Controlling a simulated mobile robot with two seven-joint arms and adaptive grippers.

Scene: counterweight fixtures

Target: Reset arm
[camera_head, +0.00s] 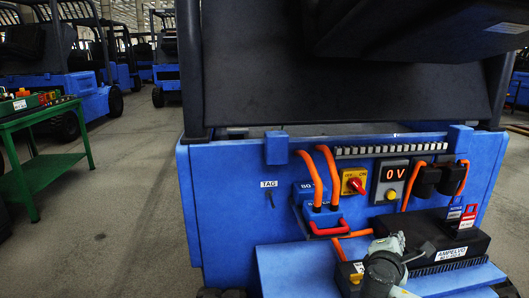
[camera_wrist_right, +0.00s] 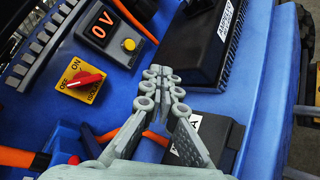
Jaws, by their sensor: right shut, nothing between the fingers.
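My right gripper (camera_head: 390,243) is in front of the blue counterweight panel (camera_head: 235,225), low and right of centre in the head view. In the right wrist view my right gripper (camera_wrist_right: 160,72) has its grey fingers closed together, with nothing between them. It is over the blue surface beside the black labelled box (camera_wrist_right: 190,42); I cannot tell whether it touches anything. The red rotary switch (camera_head: 356,185) on its yellow plate is apart from the fingers, and also shows in the wrist view (camera_wrist_right: 88,79). My left gripper is not in view.
A display reading 0 V (camera_head: 393,174) is on the panel. Orange cables (camera_head: 311,180) enter a connector with a red handle (camera_head: 330,227). A red tag (camera_head: 468,217) stands by the black box (camera_head: 452,250). A green table (camera_head: 45,175) is at left, with open floor beside it.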

